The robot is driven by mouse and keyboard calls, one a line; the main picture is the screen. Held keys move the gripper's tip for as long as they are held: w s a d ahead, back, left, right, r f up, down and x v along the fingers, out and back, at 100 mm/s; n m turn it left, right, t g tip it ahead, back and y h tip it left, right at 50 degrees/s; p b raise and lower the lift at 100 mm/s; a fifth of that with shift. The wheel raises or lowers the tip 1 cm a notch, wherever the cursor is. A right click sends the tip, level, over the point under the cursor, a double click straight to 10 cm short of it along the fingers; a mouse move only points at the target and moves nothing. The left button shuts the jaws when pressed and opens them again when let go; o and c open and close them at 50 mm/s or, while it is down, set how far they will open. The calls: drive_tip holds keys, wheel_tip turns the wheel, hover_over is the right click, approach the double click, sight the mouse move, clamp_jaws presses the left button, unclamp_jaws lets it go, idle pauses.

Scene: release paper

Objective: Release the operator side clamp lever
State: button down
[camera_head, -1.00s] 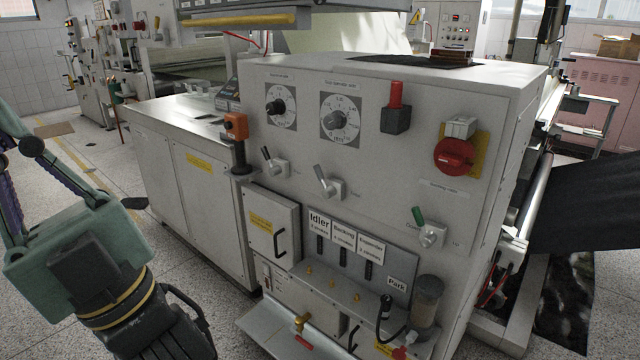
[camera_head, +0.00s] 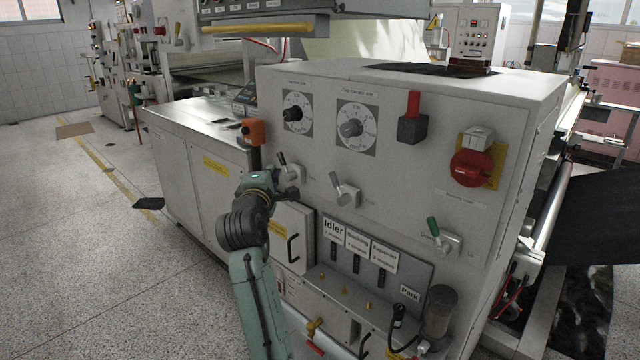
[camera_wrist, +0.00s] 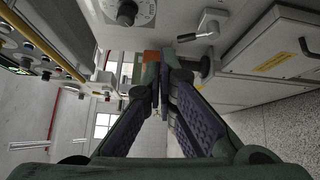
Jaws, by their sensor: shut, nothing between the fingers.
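The head view shows three small levers on white bases on the grey machine front: a black-handled lever (camera_head: 284,163), a grey-handled lever (camera_head: 337,184) and a green-handled lever (camera_head: 435,229). I cannot tell from labels which one is the clamp lever. My gripper (camera_wrist: 160,78) is shut and empty. In the head view it is just below and left of the black-handled lever; its fingertips are hard to make out there.
An orange-topped post (camera_head: 256,134) stands at the panel's left edge, close to my gripper. Two dials (camera_head: 351,128), a red rotary switch (camera_head: 470,167) and a small cabinet door with a handle (camera_head: 293,240) share the front. Open floor (camera_head: 110,260) lies to the left.

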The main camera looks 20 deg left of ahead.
drive_tip(key=w+d+f+n+g+h, duration=0.1)
drive_tip(key=w+d+f+h, duration=0.3)
drive_tip(key=f, duration=0.3)
drive_tip(key=shift+w+d+f+n+g, duration=0.25)
drive_tip(key=shift+w+n+g, duration=0.05)
drive_tip(key=shift+w+g, duration=0.15)
drive_tip(key=w+d+p, duration=0.1)
drive_tip(key=w+p, duration=0.3)
drive_tip(key=w, duration=0.5)
drive_tip(key=shift+d+f, duration=0.3)
drive_tip(key=shift+d, duration=0.1)
